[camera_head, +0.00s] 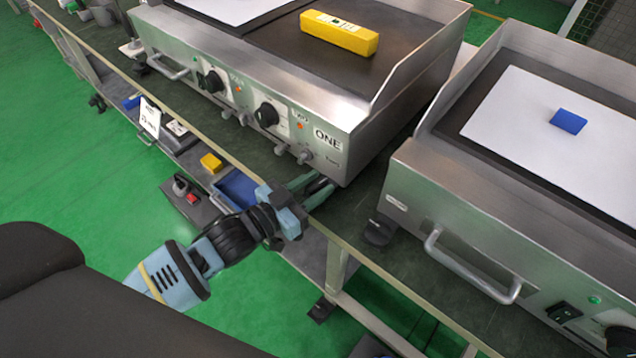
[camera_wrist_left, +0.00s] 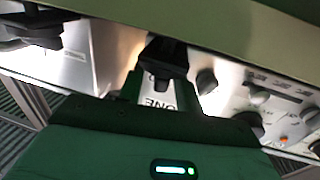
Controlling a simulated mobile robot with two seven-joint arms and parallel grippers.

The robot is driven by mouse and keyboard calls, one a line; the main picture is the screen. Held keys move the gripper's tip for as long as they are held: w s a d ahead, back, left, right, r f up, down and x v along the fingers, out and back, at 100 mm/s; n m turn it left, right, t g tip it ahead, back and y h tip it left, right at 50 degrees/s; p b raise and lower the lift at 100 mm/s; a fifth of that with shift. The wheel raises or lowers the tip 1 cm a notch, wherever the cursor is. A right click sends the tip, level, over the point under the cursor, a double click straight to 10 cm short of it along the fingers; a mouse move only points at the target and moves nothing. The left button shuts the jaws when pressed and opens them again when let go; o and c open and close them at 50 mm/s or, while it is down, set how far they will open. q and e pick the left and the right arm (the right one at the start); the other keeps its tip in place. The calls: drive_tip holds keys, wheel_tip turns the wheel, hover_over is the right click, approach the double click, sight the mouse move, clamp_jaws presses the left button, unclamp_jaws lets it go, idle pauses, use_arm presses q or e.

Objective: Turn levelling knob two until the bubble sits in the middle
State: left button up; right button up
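The steel heating unit marked ONE (camera_head: 328,138) stands on the dark bench, with a yellow spirit level (camera_head: 340,33) on its black top. The level's vial is too small to read the bubble. My left gripper (camera_head: 312,188) is low at the unit's front right corner, its greenish fingers apart. In the left wrist view, a black foot-like part (camera_wrist_left: 165,55) shows just beyond and between the fingers, with the upside-down ONE label behind it. I cannot tell whether the fingers touch it. Which part is levelling knob two is not clear. My right gripper is out of view.
A second steel unit (camera_head: 440,190) with a front handle stands to the right, a blue block (camera_head: 567,121) on its white sheet. Control knobs (camera_head: 266,114) stick out of the first unit's front. A lower shelf holds a blue tray (camera_head: 238,187) and a yellow block (camera_head: 211,163).

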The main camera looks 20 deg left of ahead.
use_arm(q)
drive_tip(key=shift+w+d, duration=0.3)
drive_tip(key=shift+w, duration=0.15)
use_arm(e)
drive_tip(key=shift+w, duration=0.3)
use_arm(q)
clamp_jaws()
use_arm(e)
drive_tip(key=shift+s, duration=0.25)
